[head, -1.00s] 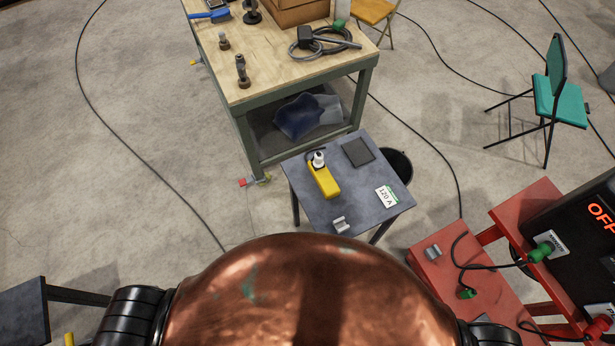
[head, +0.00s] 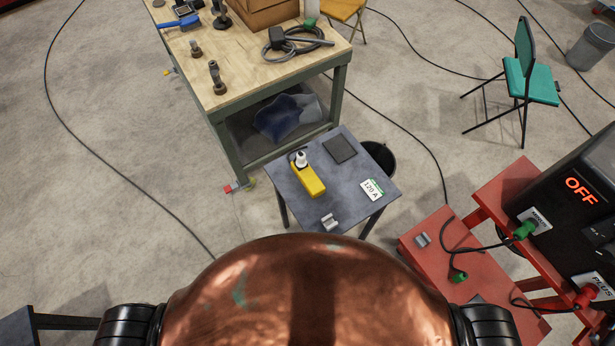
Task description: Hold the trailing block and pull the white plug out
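A yellow block (head: 310,183) lies on a small grey table (head: 283,184) ahead of me, and I take it for the trailing block. A white plug (head: 301,159) stands at its far end and looks seated in it; the exact joint is too small to tell. A dark cord seems to curve beside the plug. Neither of my grippers is in view. Only my copper-coloured body and the dark starts of my arms show at the bottom.
The grey table also holds a dark plate (head: 340,149), a "120 A" card (head: 371,189) and a metal bracket (head: 329,222). A workbench (head: 250,90) stands behind. A red stand (head: 470,265) and a black "OFF" box (head: 580,200) are at right. A black bucket (head: 380,158) is beside the table.

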